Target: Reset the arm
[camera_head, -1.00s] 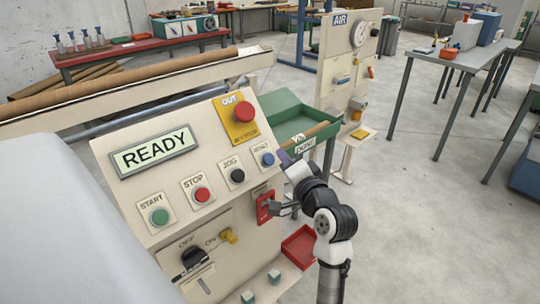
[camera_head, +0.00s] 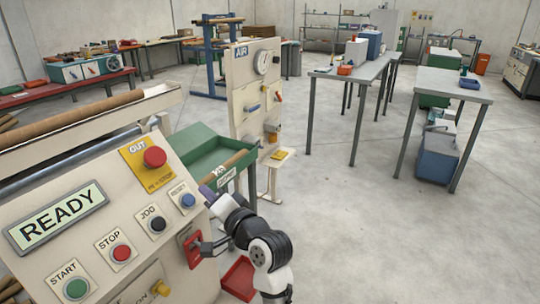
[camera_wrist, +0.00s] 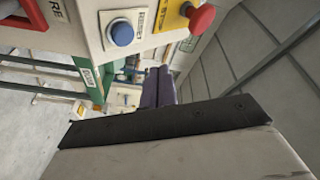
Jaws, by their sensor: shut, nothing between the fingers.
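My gripper (camera_head: 207,193) is at the right edge of the winder's control panel (camera_head: 100,215), just right of the blue reset button (camera_head: 187,200). Its purple fingers are together with nothing held. In the wrist view the purple fingers (camera_wrist: 158,87) show small, beyond the dark edge of my wrist, and the blue button (camera_wrist: 122,33) is up and left of them. I cannot tell whether the fingers touch the panel's edge. The arm is bent, rising from the lower right. The display reads READY (camera_head: 56,217).
A red emergency button (camera_head: 154,157) sits on a yellow plate. Below my gripper are a red lockout (camera_head: 193,247) and a red bin (camera_head: 239,279). A green tray (camera_head: 200,150) and the AIR stand (camera_head: 243,100) are just behind. Open floor (camera_head: 350,200) lies to the right.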

